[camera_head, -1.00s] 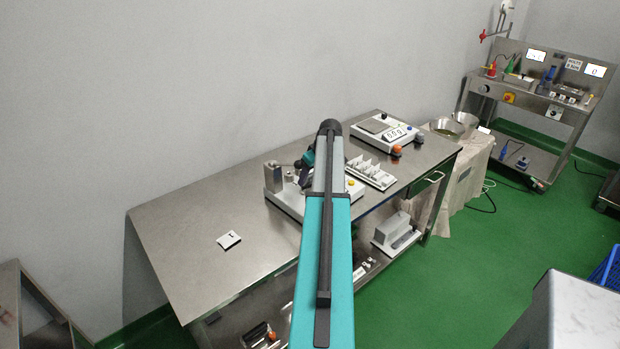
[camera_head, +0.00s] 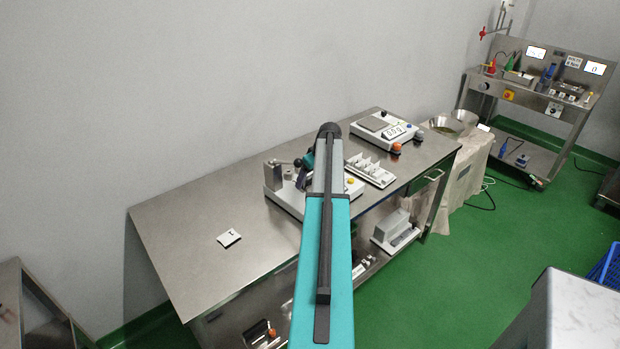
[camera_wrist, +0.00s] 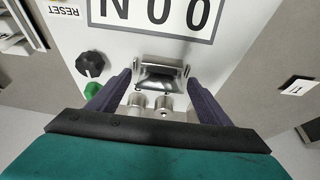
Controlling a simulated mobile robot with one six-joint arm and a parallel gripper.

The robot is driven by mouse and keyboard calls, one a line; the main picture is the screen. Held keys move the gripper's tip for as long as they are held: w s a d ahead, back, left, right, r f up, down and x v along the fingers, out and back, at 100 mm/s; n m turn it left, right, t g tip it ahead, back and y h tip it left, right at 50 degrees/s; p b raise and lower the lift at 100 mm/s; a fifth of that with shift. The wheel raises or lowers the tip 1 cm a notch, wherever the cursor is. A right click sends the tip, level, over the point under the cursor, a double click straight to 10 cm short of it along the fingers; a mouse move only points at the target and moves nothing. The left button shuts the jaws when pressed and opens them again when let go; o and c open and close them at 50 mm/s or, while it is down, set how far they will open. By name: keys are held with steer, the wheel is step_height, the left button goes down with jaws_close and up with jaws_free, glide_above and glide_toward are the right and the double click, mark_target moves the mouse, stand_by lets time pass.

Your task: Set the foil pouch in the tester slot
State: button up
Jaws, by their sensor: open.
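In the wrist view my gripper (camera_wrist: 158,80) is open, with one dark finger on each side of a small silver, box-like metal piece (camera_wrist: 160,60) on the white tester (camera_wrist: 120,45). This piece looks like the tester slot. Something shiny shows in it, but I cannot tell whether it is the foil pouch. Two round metal posts (camera_wrist: 150,102) stand just on the near side, between the fingers. In the head view the tester (camera_head: 354,187) stands mid-table, and my arm hides much of it and my fingers. No foil pouch is clearly visible elsewhere.
A white card (camera_head: 229,238) lies on the clear left part of the steel table (camera_head: 190,245). A divided white tray (camera_head: 370,170) and a weighing scale (camera_head: 385,130) stand to the right. The tester carries a black knob (camera_wrist: 91,64) and a green button (camera_wrist: 92,90).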

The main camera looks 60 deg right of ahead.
steer(key=shift+r, duration=0.1)
steer(key=b+v, duration=0.2)
steer(key=v, duration=1)
steer(key=shift+s, duration=0.15)
stand_by(0.9)
